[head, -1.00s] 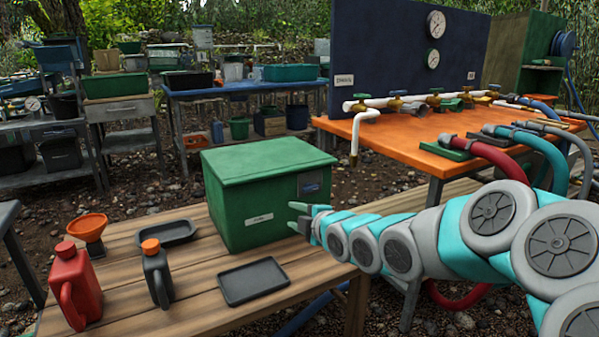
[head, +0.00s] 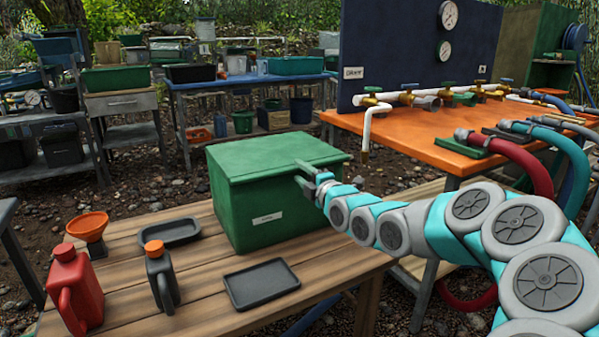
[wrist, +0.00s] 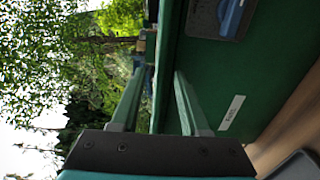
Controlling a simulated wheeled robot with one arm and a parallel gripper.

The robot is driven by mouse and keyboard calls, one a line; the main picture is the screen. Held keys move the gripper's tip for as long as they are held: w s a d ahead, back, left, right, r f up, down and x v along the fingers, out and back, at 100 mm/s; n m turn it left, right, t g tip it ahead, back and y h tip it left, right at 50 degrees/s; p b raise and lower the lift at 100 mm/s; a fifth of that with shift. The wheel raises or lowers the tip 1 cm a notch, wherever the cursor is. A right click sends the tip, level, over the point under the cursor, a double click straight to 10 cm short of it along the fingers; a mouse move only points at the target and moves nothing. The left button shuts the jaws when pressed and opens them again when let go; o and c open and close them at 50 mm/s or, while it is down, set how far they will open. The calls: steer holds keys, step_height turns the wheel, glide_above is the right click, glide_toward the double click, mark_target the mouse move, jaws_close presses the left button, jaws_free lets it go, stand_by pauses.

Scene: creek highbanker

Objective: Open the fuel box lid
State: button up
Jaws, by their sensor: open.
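The green fuel box (head: 250,205) stands on the wooden table, with its flat green lid (head: 265,158) closed. A white label (head: 267,218) is on its front. My gripper (head: 299,172) is open at the lid's front edge, toward the right corner. In the wrist view, which is turned sideways, my gripper (wrist: 160,80) has one finger beyond the lid's top side and the other before the box front (wrist: 250,75), with the lid edge (wrist: 168,60) between them. I cannot tell if they touch it. A blue latch (wrist: 232,16) on a dark plate shows there; my gripper hides it in the head view.
On the wooden table (head: 200,290) are a red jug (head: 75,290), an orange funnel (head: 88,227), a dark orange-capped bottle (head: 160,280) and two black trays (head: 262,284) (head: 170,232). An orange bench (head: 420,135) with pipes and hoses stands at right, near my arm.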

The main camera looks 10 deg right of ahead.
steer(key=shift+w+a, duration=0.2)
steer(key=shift+w, duration=0.35)
jaws_close()
stand_by(1.2)
